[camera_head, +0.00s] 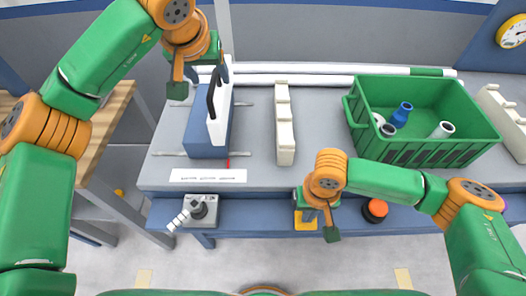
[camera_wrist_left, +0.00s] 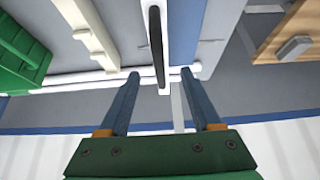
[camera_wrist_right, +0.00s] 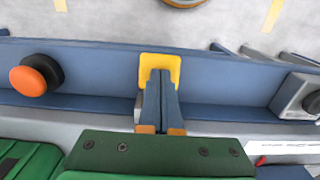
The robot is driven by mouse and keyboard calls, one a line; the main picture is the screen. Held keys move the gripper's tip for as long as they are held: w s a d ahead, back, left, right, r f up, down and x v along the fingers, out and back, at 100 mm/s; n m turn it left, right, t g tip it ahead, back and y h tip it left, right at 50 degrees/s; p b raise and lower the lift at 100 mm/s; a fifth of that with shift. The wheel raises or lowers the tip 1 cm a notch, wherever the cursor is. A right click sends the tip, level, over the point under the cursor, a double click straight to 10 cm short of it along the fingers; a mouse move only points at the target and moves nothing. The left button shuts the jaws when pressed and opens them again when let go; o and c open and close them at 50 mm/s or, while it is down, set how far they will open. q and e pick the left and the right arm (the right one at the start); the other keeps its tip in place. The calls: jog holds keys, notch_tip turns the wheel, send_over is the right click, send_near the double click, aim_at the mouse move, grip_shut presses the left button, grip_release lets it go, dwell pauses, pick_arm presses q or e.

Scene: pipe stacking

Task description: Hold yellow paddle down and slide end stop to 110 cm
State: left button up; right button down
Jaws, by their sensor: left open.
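The end stop (camera_head: 218,112) is a blue block with a white plate and a black handle, standing on the grey bench. My left gripper (camera_head: 208,74) is open at its far end. In the left wrist view the black handle (camera_wrist_left: 157,45) lies ahead, between the lines of the two fingers (camera_wrist_left: 162,74), not gripped. The yellow paddle (camera_head: 306,224) is at the bench's blue front. My right gripper (camera_head: 310,212) is shut and empty, its tips over the paddle (camera_wrist_right: 172,62); I cannot tell how far it is pressed. A white scale strip (camera_head: 208,176) has unreadable marks and a red pointer (camera_head: 228,163).
White pipes (camera_head: 300,80) lie along the back. A cream notched rack (camera_head: 284,130) stands right of the end stop. A green crate (camera_head: 425,145) holds several short pipe pieces. An orange-topped button (camera_head: 376,209) and a grey lever box (camera_head: 200,211) are on the front.

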aim_at(212, 82)
pick_arm(q)
jog(key=shift+s, duration=0.1)
jog(key=shift+x, duration=2.1)
grip_shut()
